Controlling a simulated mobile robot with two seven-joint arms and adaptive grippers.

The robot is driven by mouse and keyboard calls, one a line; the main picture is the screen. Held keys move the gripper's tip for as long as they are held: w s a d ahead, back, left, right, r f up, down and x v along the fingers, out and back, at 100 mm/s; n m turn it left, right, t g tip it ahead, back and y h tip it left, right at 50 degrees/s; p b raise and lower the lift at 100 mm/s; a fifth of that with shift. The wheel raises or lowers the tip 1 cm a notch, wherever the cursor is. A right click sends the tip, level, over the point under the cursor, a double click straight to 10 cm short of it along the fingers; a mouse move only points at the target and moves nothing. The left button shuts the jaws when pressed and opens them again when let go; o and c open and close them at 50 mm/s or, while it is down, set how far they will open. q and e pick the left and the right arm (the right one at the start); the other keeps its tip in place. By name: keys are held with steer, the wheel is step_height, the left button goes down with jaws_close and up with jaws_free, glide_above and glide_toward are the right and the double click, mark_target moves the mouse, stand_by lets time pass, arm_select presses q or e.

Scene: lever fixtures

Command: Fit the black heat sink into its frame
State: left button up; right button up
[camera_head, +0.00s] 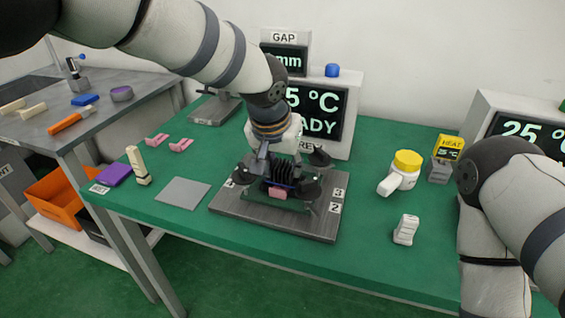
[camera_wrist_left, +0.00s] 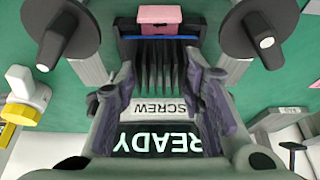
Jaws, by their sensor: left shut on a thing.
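The black finned heat sink (camera_head: 284,173) is between the fingers of my left gripper (camera_head: 270,174), over the middle of the fixture. My left gripper (camera_wrist_left: 160,80) is shut on it; in the left wrist view the dark fins of the heat sink (camera_wrist_left: 158,66) show between the two fingers. The frame is the fixture on a grey base plate (camera_head: 275,222), with several round black knobs (camera_head: 304,191) around its centre. A pink block (camera_head: 277,193) shows at its front. Whether the heat sink touches its seat is hidden. My right gripper is out of view.
A display reading READY (camera_head: 318,112) stands behind the fixture. A grey square plate (camera_head: 183,193) and pink pieces (camera_head: 181,144) lie left.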

arm_select(q)
steer(key=shift+f, duration=0.7)
steer(key=o, duration=1.2)
steer(key=shift+c, duration=0.2)
steer(key=v, duration=1.2)
